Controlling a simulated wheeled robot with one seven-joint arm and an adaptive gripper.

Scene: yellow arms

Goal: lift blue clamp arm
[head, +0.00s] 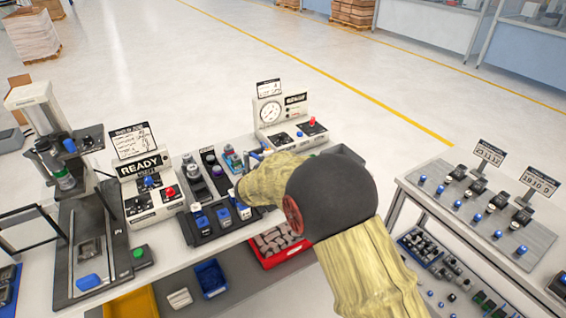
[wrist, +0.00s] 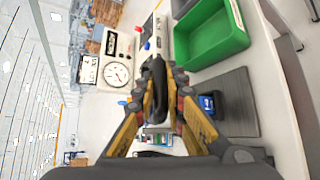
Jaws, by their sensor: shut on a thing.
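In the wrist view my gripper (wrist: 164,92) has its yellow-and-black fingers closed around a dark upright bar-like piece (wrist: 155,78). I cannot tell whether this piece is the blue clamp arm, as no blue shows on it. A small blue part (wrist: 122,103) shows left of the fingers. A blue block (wrist: 207,103) sits on a dark mat to the right. In the head view my yellow arm reaches over the bench, and its dark joint and sleeve hide most of the gripper. Blue bits (head: 255,154) show just beyond the sleeve.
A gauge box (head: 270,112) stands behind the gripper, and a READY panel (head: 150,185) to its left. Blue blocks (head: 223,214) sit on a dark fixture. A green bin (wrist: 215,40) is close in the wrist view. A table with blue-tipped clamps (head: 480,205) is at right.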

